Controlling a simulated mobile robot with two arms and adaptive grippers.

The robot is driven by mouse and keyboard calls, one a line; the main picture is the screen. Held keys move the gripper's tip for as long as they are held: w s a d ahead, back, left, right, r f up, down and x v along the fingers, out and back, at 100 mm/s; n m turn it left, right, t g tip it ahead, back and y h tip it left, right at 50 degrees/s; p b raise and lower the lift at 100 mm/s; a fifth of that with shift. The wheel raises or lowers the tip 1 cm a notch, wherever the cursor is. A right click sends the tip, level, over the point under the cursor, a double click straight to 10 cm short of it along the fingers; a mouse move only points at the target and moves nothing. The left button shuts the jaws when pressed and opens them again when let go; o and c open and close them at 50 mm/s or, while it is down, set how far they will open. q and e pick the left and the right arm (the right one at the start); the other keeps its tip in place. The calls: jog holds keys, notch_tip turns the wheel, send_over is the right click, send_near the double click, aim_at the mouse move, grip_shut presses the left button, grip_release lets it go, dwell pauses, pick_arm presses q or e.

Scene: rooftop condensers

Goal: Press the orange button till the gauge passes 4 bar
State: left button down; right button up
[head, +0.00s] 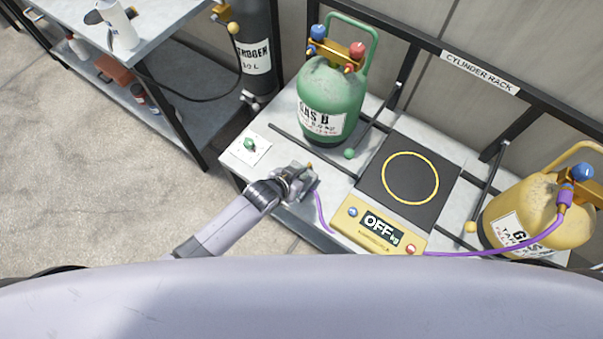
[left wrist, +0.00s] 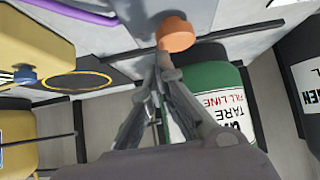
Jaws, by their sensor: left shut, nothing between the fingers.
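The orange button (left wrist: 175,34) shows in the left wrist view as a round cap just beyond my fingertips. My left gripper (left wrist: 164,68) is shut and empty, with its tips close to the button's near edge. I cannot tell whether they touch it. In the head view my left gripper (head: 303,178) is over the front left part of the bench and hides most of the button. I cannot make out a pressure gauge in either view. My right gripper is not in view.
A green cylinder (head: 335,92) stands behind the gripper. A scale (head: 380,228) reading "OFF" lies to the right, then a yellow cylinder (head: 520,210) with a purple hose (head: 490,250). A green knob (head: 250,144) is left of the gripper. A nitrogen cylinder (head: 256,58) stands at the back left.

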pick_arm(q)
notch_tip(320, 180, down, 2)
jog(key=shift+b, duration=0.45)
jog(key=shift+r, duration=0.1)
jog(key=shift+s, duration=0.1)
dwell(0.5)
jog(key=shift+r+p, duration=0.2)
jog(key=shift+p, duration=0.15)
notch_tip(320, 180, up, 5)
jog(key=p, duration=0.4)
jog(key=shift+a+f, duration=0.1)
jog(key=shift+f, duration=0.1)
jog(key=v, duration=0.9)
jog(key=shift+s+a+p, duration=0.15)
jog(key=shift+s+p, duration=0.05)
jog(key=shift+p, duration=0.2)
